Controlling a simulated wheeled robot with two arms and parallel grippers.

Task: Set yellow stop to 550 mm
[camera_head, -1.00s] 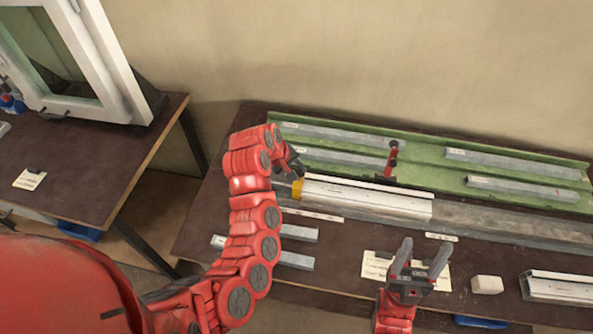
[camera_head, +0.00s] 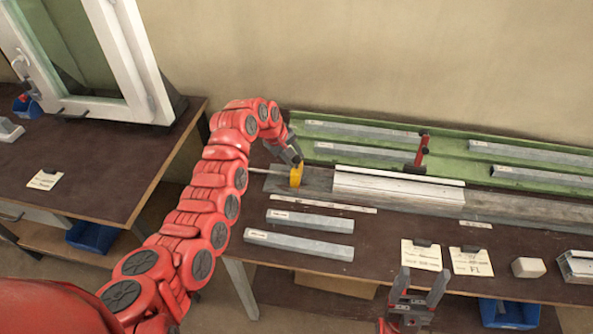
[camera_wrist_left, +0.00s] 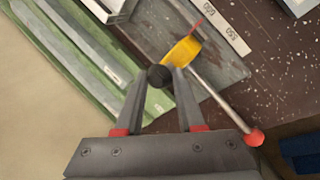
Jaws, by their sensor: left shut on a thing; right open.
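The yellow stop (camera_head: 296,175) sits on the grey rail at its left end, with a gap between it and the white profile (camera_head: 395,187). My left gripper (camera_head: 293,158) is above it. In the left wrist view, my left gripper (camera_wrist_left: 162,82) is shut on the black knob (camera_wrist_left: 159,75) of the yellow stop (camera_wrist_left: 183,52). A red pointer (camera_wrist_left: 197,25) sticks out from the stop toward the white scale strip (camera_wrist_left: 222,25), where 550 and 600 show. The exact reading cannot be told. My right gripper (camera_head: 420,287) is open and empty at the front of the bench.
A steel rod (camera_wrist_left: 220,100) with a red tip runs out from the stop. A red clamp (camera_head: 422,152) stands behind the profile. Grey bars (camera_head: 300,245) lie in front of the rail. Note cards (camera_head: 471,261) and a white block (camera_head: 528,267) lie near the front edge.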

